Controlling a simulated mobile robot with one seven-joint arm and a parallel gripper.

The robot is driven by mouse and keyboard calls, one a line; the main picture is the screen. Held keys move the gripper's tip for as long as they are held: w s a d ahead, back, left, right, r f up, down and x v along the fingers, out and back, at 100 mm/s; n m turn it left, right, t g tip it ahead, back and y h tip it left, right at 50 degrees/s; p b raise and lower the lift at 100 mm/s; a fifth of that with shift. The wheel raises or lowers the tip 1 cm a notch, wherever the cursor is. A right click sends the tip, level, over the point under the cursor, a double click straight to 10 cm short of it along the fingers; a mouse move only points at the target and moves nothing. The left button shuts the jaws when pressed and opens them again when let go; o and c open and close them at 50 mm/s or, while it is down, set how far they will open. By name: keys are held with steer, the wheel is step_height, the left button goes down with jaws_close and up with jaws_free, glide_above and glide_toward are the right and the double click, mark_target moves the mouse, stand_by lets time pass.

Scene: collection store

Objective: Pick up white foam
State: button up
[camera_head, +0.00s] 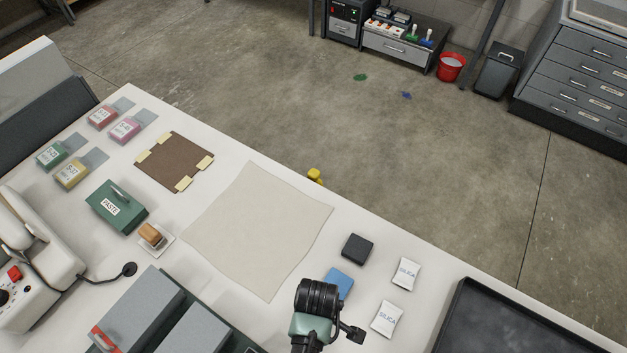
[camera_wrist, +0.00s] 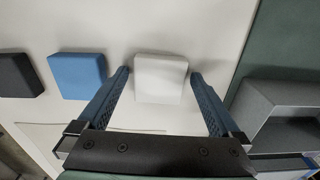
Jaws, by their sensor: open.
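The white foam block (camera_wrist: 161,79) lies on the white table in the wrist view, between the fingertips of my gripper (camera_wrist: 160,80). The blue fingers stand apart on either side of the foam, with a small gap at the left and at the right. My gripper is open and holds nothing. In the head view my arm's end (camera_head: 318,318) is over the near table edge and hides the white foam. A blue block (camera_head: 338,283) and a black block (camera_head: 357,249) lie in line beyond it.
Two silica packets (camera_head: 405,274) lie to the right, beside a dark tray (camera_head: 480,310). Grey boxes (camera_head: 150,312) stand on a green mat at the left; one grey box (camera_wrist: 275,112) is close to my right finger. A cream sheet (camera_head: 258,225) covers the middle.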

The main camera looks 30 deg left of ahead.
steer(key=shift+c, duration=0.3)
steer(key=c, duration=1.1)
steer(key=shift+c, duration=0.2)
